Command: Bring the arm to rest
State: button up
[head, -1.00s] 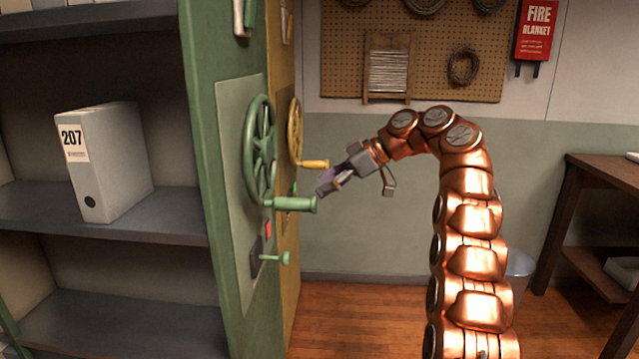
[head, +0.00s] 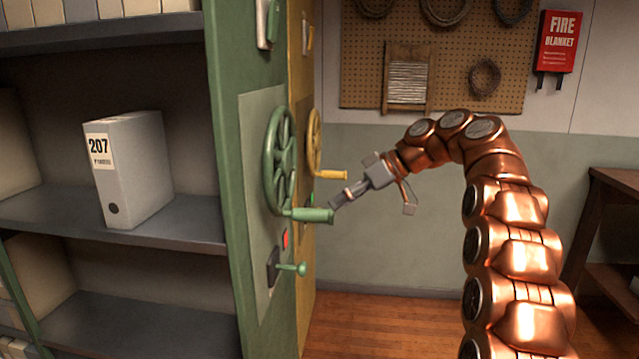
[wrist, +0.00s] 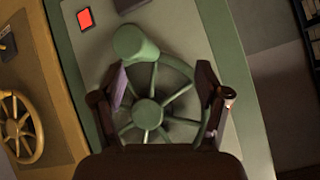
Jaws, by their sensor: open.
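My copper segmented arm reaches up and bends over to the left in the head view. My gripper (head: 337,201) is at its end, its fingertips beside the free end of the green handle (head: 306,214) on the green handwheel (head: 280,160). In the wrist view the fingers (wrist: 162,82) are spread apart. The green handwheel (wrist: 147,113) shows between and behind them, and its handle (wrist: 135,43) points toward the camera near the left finger. Nothing is seen gripped. Whether a finger touches the handle I cannot tell.
A yellow handwheel (head: 313,142) is just behind the green one. A small green lever (head: 291,269) and a red button (head: 285,239) sit below. A shelf with a 207 box file (head: 128,170) is left. A dark table (head: 612,215) stands right.

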jog(key=s+f+m+g+h, duration=0.15)
jog(key=s+f+m, duration=0.3)
jog(key=s, duration=0.55)
jog(key=s+f+m+h, duration=0.3)
jog(key=s+f, duration=0.2)
jog(key=s, duration=0.5)
jog(key=s+d+f+m+g+h, duration=0.15)
jog(key=s+d+f, duration=0.3)
jog(key=s, duration=0.45)
jog(key=s+d+f+m+h, duration=0.2)
jog(key=s+d+f, duration=0.25)
jog(key=s, duration=0.45)
jog(key=s+d+f+m+g+h, duration=0.1)
jog(key=s+d+f+h, duration=0.15)
jog(key=s+f, duration=0.45)
jog(key=s+d+r+t+p, duration=0.1)
jog(key=s+r+p, duration=0.2)
jog(key=r+p, duration=1.7)
notch_tip(320, 180, up, 3)
jog(key=shift+s+r, duration=0.15)
